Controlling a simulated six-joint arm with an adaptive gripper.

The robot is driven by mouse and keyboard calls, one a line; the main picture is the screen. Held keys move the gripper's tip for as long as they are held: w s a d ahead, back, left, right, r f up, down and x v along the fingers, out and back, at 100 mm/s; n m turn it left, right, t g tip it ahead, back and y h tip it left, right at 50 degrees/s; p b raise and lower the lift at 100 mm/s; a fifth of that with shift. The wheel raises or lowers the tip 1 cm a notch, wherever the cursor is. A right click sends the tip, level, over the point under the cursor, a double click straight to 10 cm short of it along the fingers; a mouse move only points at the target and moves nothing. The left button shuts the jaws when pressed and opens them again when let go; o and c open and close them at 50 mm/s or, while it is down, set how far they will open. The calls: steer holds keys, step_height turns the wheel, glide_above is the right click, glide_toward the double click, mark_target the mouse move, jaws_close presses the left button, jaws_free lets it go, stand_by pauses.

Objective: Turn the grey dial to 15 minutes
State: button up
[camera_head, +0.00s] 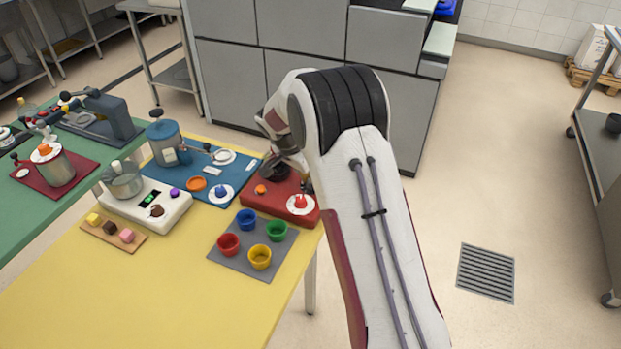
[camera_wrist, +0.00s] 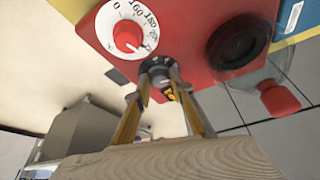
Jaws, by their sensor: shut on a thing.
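In the wrist view the grey dial (camera_wrist: 157,64) sits on the edge of the red unit (camera_wrist: 185,20), just below a red dial (camera_wrist: 127,36) on a white numbered disc. My gripper (camera_wrist: 158,76) is shut on the grey dial, with one finger on each side of it. The fingers cover part of the dial, and its pointer and marks are too small to read. In the head view the red unit (camera_head: 253,205) stands on the table's right end. My arm hides the gripper's fingertips and the grey dial there.
A dark round plate (camera_wrist: 237,40) and a clear part with a red knob (camera_wrist: 281,99) lie right of the grey dial. In the head view, a grey mat (camera_head: 225,258) with several coloured cups is in front of the red unit. A blue mat (camera_head: 228,173) with other equipment lies behind-left.

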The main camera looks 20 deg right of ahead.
steer(key=shift+w+a+f+m+g, duration=0.1)
steer(key=shift+m+g, duration=0.4)
steer(key=shift+m, duration=0.9)
steer(key=o, duration=1.1)
steer(key=shift+n+t, duration=0.7)
steer(key=shift+n, duration=1.3)
steer(key=shift+s+d+n+t+y, duration=0.1)
steer(key=shift+n+t+y, duration=0.2)
steer(key=shift+n, duration=0.55)
steer(key=shift+s+d+n+t+y, duration=0.1)
steer(key=shift+n+t+y, duration=0.15)
steer(key=shift+n, duration=0.6)
steer(key=shift+n+y, duration=0.45)
steer(key=shift+n, duration=0.75)
